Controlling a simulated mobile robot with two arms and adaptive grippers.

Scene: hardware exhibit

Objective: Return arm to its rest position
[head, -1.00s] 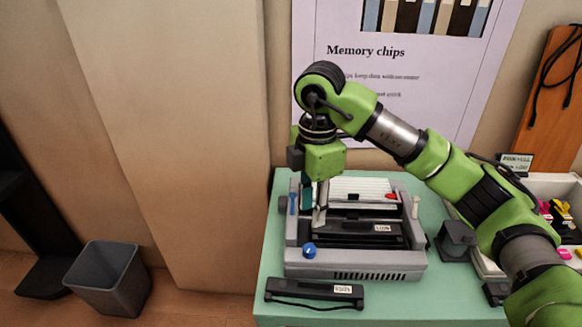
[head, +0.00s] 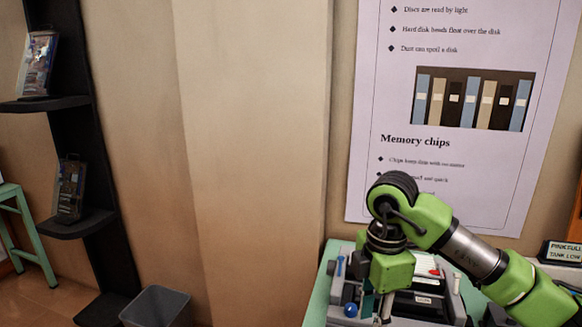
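My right arm comes in from the lower right, its green links bent over a grey device (head: 440,307) on a green table (head: 319,300). My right gripper (head: 377,308) points down at the device's left part. Its fingertips are cut off near the bottom edge, so I cannot tell whether it is open, shut or touching the device. My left arm and gripper are not in view.
A poster (head: 455,110) hangs on the wall behind the arm. A small sign (head: 562,252) stands at the right. A black shelf stand (head: 72,225) with packaged items is at the left, beside a grey bin (head: 157,307). Bare wall lies between.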

